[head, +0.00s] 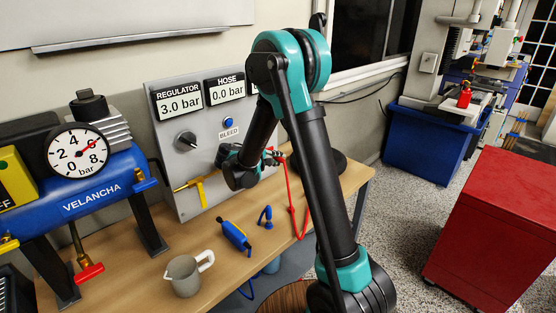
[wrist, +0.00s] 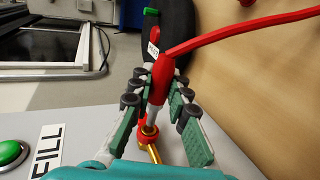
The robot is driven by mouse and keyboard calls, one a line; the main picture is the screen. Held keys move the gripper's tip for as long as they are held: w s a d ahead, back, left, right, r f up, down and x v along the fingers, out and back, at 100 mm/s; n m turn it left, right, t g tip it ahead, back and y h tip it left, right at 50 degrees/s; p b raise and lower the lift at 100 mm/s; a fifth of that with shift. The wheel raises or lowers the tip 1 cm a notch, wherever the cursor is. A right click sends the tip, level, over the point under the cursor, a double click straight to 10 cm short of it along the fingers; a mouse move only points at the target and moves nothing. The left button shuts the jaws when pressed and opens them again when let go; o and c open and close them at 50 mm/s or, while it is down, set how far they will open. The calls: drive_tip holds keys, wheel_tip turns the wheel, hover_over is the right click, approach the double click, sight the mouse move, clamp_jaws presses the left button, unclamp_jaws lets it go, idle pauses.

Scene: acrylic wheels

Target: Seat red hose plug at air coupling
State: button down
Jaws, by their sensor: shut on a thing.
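My gripper (wrist: 161,92) is shut on the red hose plug (wrist: 160,72), with the plug between its green-padded fingers. The plug's silver stem points down the wrist view, toward the red-ringed brass air coupling (wrist: 149,137) on the grey panel. The stem's end lies at or over the red ring; I cannot tell whether it is inside. The red hose (wrist: 235,33) leaves the plug toward the right. In the head view my gripper (head: 270,157) is at the panel's right side, and the red hose (head: 288,192) hangs to the bench. The arm hides much of the coupling area there.
The grey panel (head: 170,128) reads regulator 3.0 bar and hose 0.0 bar. A yellow-handled valve (head: 200,190) sticks out beside my wrist. A black wheel (wrist: 178,30) is beyond the plug.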

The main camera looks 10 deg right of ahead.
drive_tip(key=shift+w+a, duration=0.7)
drive_tip(key=shift+w, duration=0.35)
idle(0.8)
drive_tip(key=c, duration=1.4)
unclamp_jaws()
drive_tip(key=v, duration=1.2)
